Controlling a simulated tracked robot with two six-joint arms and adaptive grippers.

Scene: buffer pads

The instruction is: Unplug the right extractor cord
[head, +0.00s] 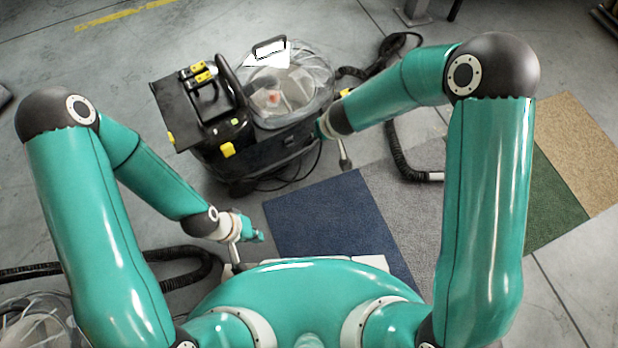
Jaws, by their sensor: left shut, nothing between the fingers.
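The right extractor (262,150) stands upper centre in the head view, a black machine with yellow clips and a clear domed tank (300,85). A thin black cord (290,183) loops on the floor by its lower front edge. No plug or socket can be made out. My left gripper (237,264) is low, left of the carpet and in front of the extractor, apart from it; it is shut and empty. My right arm reaches to the extractor's right side. Its gripper (345,160) shows only as a small grey part near the machine's right end; its fingers are unclear.
Carpet pieces in blue (335,215), grey, green (552,200) and tan (575,145) cover the floor at right. A black hose (400,155) curves right of the extractor. Another clear-tanked machine (35,325) and hose (190,262) are lower left. Concrete floor is clear at upper left.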

